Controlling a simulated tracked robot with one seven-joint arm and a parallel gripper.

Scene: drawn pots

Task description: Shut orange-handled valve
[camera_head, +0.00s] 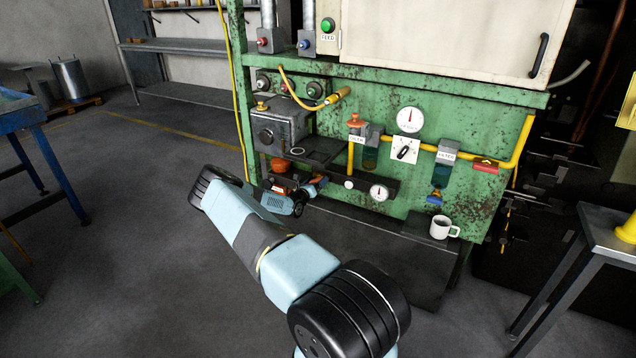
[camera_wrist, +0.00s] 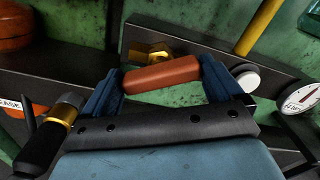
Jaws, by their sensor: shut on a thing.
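The orange valve handle (camera_wrist: 163,75) is a short bar lying nearly level in the wrist view, its right end slightly higher. The brass valve body (camera_wrist: 149,52) shows just behind its left half. My gripper (camera_wrist: 158,78) has its two blue fingers at the two ends of the handle and is shut on it. In the head view my gripper (camera_head: 317,184) is at the low dark rail on the green machine, and only a little orange shows there. My arm hides part of that area.
On the rail, a white knob (camera_head: 349,184) and a gauge (camera_head: 379,192) sit to the right. A black-handled brass fitting (camera_wrist: 48,135) is close by at the left in the wrist view. A white mug (camera_head: 444,227) stands on the ledge. A red handle (camera_head: 486,167) is on the yellow pipe.

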